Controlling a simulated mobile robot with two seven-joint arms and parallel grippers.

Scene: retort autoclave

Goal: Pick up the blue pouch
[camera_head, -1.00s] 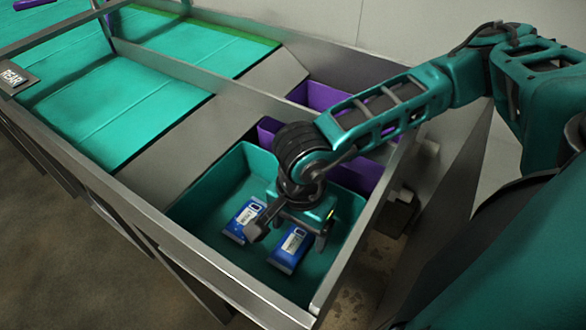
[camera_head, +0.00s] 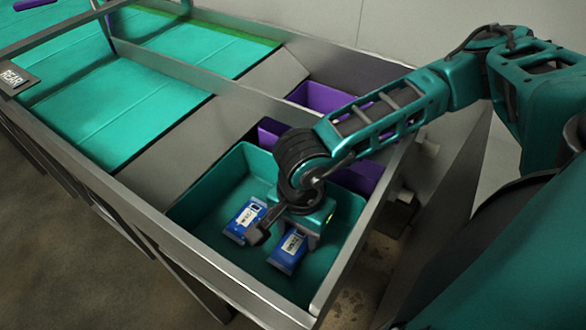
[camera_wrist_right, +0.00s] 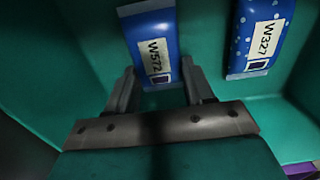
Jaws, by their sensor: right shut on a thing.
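Two blue pouches with white labels lie in the teal bin (camera_head: 205,200). My right gripper (camera_head: 290,237) reaches down into the bin over the nearer blue pouch (camera_head: 285,256). In the right wrist view this pouch, labelled W572 (camera_wrist_right: 150,45), has its end between the two fingers (camera_wrist_right: 158,88), and the gripper is shut on it. The pouch still appears low in the bin; whether it touches the floor I cannot tell. The other blue pouch (camera_head: 245,219), labelled W327 with light dots (camera_wrist_right: 258,35), lies beside it, apart from the fingers. My left gripper is not in view.
Metal walls (camera_head: 225,275) frame the teal bin closely. Purple bins (camera_head: 320,96) stand behind it. Grey sloped plates (camera_head: 165,160) lead from teal belts (camera_head: 110,105) at the left. The bin's left part is bare.

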